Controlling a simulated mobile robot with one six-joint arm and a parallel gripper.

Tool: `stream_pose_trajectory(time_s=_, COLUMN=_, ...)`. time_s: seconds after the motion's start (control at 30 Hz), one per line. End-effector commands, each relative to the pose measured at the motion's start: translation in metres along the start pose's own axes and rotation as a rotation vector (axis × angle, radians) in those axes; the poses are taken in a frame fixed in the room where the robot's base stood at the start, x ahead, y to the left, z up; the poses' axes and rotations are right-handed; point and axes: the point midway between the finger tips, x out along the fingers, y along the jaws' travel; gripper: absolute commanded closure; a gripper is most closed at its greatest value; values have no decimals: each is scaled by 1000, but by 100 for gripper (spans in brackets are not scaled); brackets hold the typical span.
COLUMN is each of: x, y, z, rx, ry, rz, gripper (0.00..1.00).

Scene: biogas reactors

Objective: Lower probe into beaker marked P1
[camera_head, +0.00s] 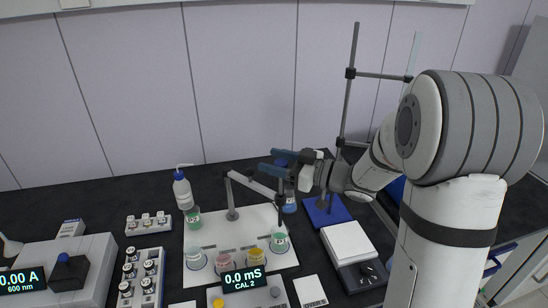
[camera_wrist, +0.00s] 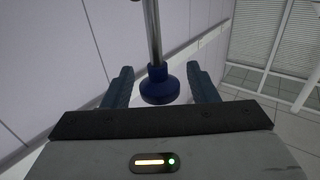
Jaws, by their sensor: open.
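My gripper (camera_head: 267,160) is open, its two blue fingers pointing left above the white mat. In the wrist view, a dark blue round knob on a grey rod (camera_wrist: 160,86) shows between the open fingers (camera_wrist: 160,70), with gaps on both sides. I take it for the probe's top, but cannot be sure. In the head view, a dark probe (camera_head: 281,198) hangs from a stand arm (camera_head: 250,186) just below my gripper. No P1 mark is readable.
A tall rod stand (camera_head: 347,110) rises near my arm. Bottle racks (camera_head: 141,278) lie left.

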Motion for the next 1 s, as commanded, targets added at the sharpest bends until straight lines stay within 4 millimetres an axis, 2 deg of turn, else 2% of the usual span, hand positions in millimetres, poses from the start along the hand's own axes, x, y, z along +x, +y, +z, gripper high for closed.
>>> stream_pose_trajectory(time_s=0.1, x=7, y=0, z=0, rx=0, ry=-1, rz=0, gripper=47)
stream_pose_trajectory(time_s=0.37, x=7, y=0, z=0, rx=-1, ry=-1, rz=2, gripper=48)
stream_pose_trajectory(time_s=1.0, x=6, y=1, z=0, rx=-1, ry=-1, rz=4, gripper=100)
